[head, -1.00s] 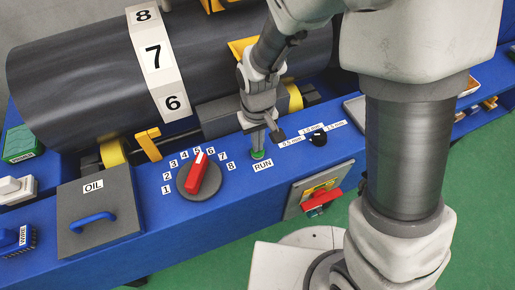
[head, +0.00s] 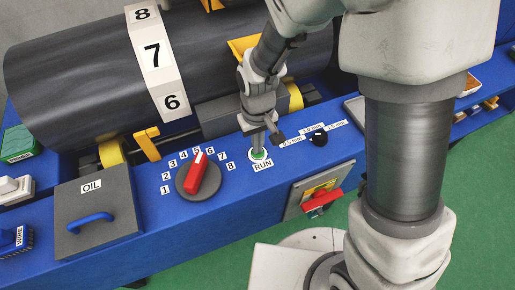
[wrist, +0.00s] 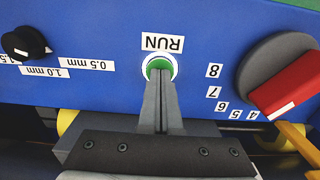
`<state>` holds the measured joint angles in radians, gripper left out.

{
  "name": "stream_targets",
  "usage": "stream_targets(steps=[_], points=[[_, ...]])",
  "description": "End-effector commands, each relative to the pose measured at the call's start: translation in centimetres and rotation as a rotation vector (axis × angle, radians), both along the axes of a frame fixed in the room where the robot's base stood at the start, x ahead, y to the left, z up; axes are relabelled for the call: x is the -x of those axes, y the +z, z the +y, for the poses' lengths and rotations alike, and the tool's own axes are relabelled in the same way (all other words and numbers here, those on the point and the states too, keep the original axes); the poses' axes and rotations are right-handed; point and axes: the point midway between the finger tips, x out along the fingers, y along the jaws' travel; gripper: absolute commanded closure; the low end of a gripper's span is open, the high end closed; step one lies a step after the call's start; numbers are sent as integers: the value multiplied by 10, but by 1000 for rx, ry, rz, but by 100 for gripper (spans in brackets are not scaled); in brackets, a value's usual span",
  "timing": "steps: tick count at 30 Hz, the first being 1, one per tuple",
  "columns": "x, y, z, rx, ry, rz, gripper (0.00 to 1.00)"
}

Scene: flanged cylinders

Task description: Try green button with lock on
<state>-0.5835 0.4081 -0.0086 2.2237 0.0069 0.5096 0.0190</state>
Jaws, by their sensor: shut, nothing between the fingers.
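The green button (head: 259,155) is on the blue front panel, just above the RUN label (head: 262,166). A pale ring surrounds it. The wrist view also shows the green button (wrist: 157,63), partly hidden by my fingertips. My gripper (head: 258,148) is shut and empty, pointing down with its fingertips at the button. They look to be touching it, but how far it is pressed I cannot tell. A red handle (head: 322,199) sits on a grey plate with a yellow label on the panel's front face. I cannot make out a lock there.
A red selector knob (head: 196,174) with numbered labels is left of the button. A small black knob (head: 319,139) with mm labels is to the right. The dark roller (head: 90,85) lies behind. A grey OIL lid (head: 96,210) is at the left.

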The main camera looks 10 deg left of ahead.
Motion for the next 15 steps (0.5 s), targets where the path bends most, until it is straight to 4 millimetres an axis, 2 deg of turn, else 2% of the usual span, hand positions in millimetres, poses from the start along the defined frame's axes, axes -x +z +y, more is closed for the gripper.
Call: stream_targets(steps=[15], points=[[0,32,0,-1,0,-1,100]])
